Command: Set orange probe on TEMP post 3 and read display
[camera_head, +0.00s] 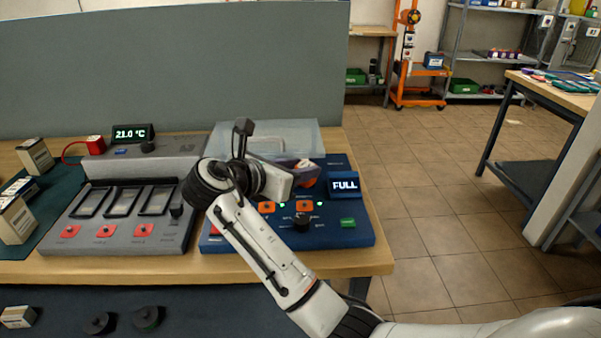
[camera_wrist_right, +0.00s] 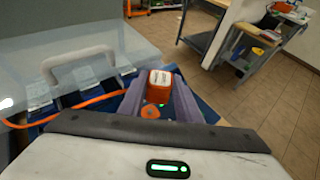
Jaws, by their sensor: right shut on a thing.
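My right gripper (camera_head: 308,170) is over the back right of the blue tester (camera_head: 350,228). Its purple fingers are shut on the orange probe (camera_wrist_right: 160,80), which has a white label on top. In the head view only a bit of orange (camera_head: 309,183) shows below the fingers. An orange cable (camera_wrist_right: 95,101) runs left from it. On the tester are orange round parts (camera_head: 304,206) with small green lights. Whether the probe touches a post cannot be told; TEMP post 3 cannot be identified. The tester's display (camera_head: 344,185) reads FULL. My left gripper is not in view.
A clear lid with a handle (camera_wrist_right: 78,62) stands at the back of the tester. A grey three-bay charger (camera_head: 120,238) is to the left. A small display (camera_head: 132,133) reads 21.0 °C beside a red block (camera_head: 95,144). Floor right of the bench is clear.

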